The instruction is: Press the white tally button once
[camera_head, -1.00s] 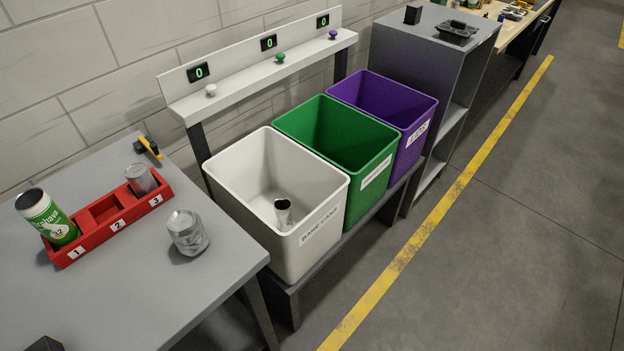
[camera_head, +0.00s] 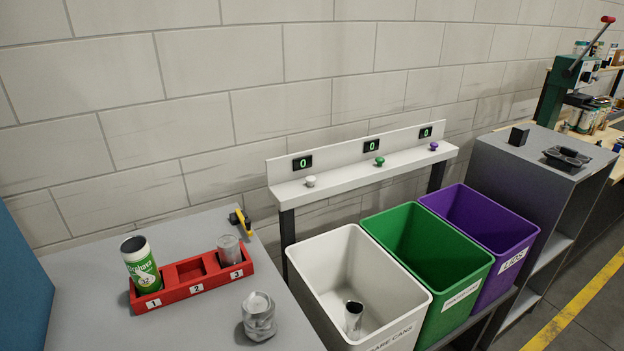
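The white tally button (camera_head: 310,181) sits on the left part of a white ledge (camera_head: 345,178) above the bins. The counter display (camera_head: 302,163) behind it reads 0. A green button (camera_head: 379,161) and a purple button (camera_head: 433,146) sit further right on the same ledge, and their displays also read 0. The white bin (camera_head: 310,270) stands below the white button, with one can (camera_head: 353,319) inside it. Neither of my grippers shows in the head view.
A grey table at left holds a red rack (camera_head: 192,288) with a green-white can (camera_head: 141,264) and a bare can (camera_head: 229,249). A crumpled can (camera_head: 258,315) lies in front. Green (camera_head: 480,262) and purple bins (camera_head: 530,232) stand right of the white bin. A grey cabinet (camera_head: 520,170) stands beyond.

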